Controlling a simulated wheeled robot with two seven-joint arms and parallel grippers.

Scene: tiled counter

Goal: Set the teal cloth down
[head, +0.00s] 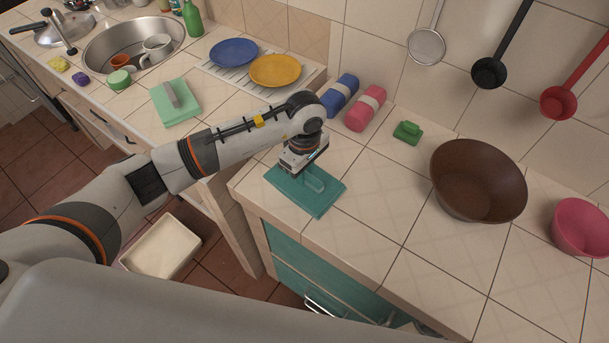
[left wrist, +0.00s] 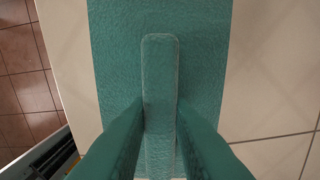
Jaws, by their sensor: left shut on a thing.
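The teal cloth (head: 317,207) is a flat, folded rectangle with a raised strip along its middle. It is at the left end of the near counter, close to the front edge; I cannot tell whether it rests fully on the tiles or is slightly above. My left gripper (head: 309,177) is over it, pointing down, shut on the raised strip. In the left wrist view, the cloth (left wrist: 207,55) spreads beneath the fingers, with the strip (left wrist: 160,75) between them (left wrist: 160,125). My right gripper is not in view.
A blue roll (head: 340,95), a pink roll (head: 366,108) and a green block (head: 407,132) lie behind the cloth. A brown bowl (head: 478,180) and a pink bowl (head: 581,228) stand at right. Bare tiles lie between. A mint cloth (head: 172,115) is on the other counter.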

